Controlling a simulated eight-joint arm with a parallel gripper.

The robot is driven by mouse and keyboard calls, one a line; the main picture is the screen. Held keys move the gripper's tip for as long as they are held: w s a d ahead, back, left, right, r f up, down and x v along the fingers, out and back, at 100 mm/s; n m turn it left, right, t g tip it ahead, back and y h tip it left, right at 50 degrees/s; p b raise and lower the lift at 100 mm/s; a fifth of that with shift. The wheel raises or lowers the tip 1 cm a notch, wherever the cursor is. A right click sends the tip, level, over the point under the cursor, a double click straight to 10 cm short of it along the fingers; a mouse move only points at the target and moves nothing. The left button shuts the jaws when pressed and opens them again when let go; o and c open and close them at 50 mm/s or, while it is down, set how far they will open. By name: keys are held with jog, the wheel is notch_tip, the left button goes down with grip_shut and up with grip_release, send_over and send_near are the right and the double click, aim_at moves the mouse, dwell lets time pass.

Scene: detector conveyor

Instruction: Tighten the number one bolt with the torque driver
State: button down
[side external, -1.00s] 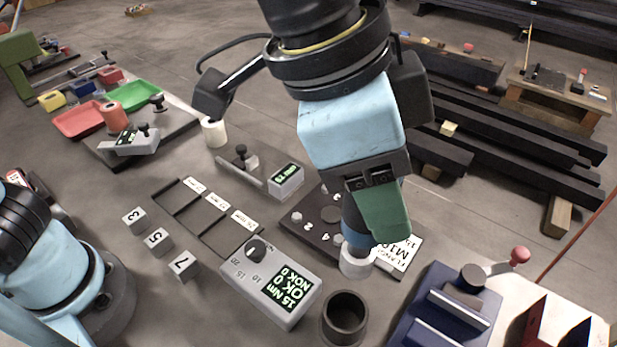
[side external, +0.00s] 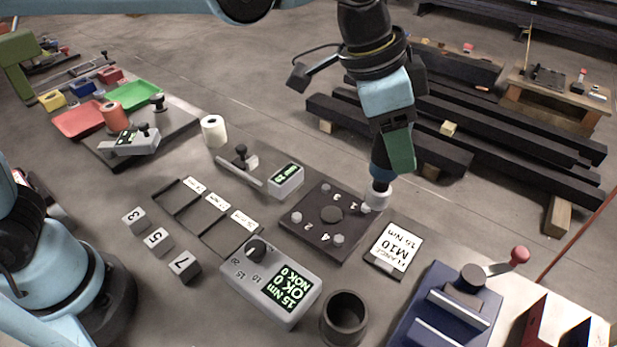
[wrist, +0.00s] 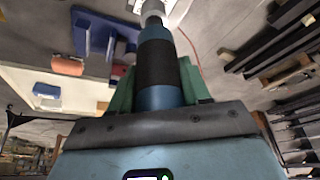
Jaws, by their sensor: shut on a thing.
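My gripper (side external: 396,150) has green fingers shut on the torque driver (side external: 381,172), which has a blue and black body and a pale socket end. The driver also shows between the fingers in the wrist view (wrist: 158,65). It hangs nearly upright, socket down, at the right corner of the dark flange plate (side external: 310,235). The socket (side external: 376,198) is close beside the right-corner bolt (side external: 365,208); I cannot tell whether they touch. Other bolts stand at the remaining corners, with numerals beside them. The numeral by the right-corner bolt is hard to read.
A grey controller (side external: 272,282) reads 15 Nm, OK 0, NOK 0. An M10, 15 Nm card (side external: 394,246) lies right of the plate. A dark open cup (side external: 345,318) and a blue fixture (side external: 440,312) stand in front. A small gauge (side external: 286,180) stands behind the plate.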

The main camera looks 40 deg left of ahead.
jog(key=w+a+f, duration=0.3)
jog(key=w+f, duration=0.2)
jog(key=f, duration=0.1)
jog(key=shift+a+f, duration=0.25)
jog(key=shift+a, duration=0.05)
jog(key=shift+f, duration=1.7)
dwell(5.4)
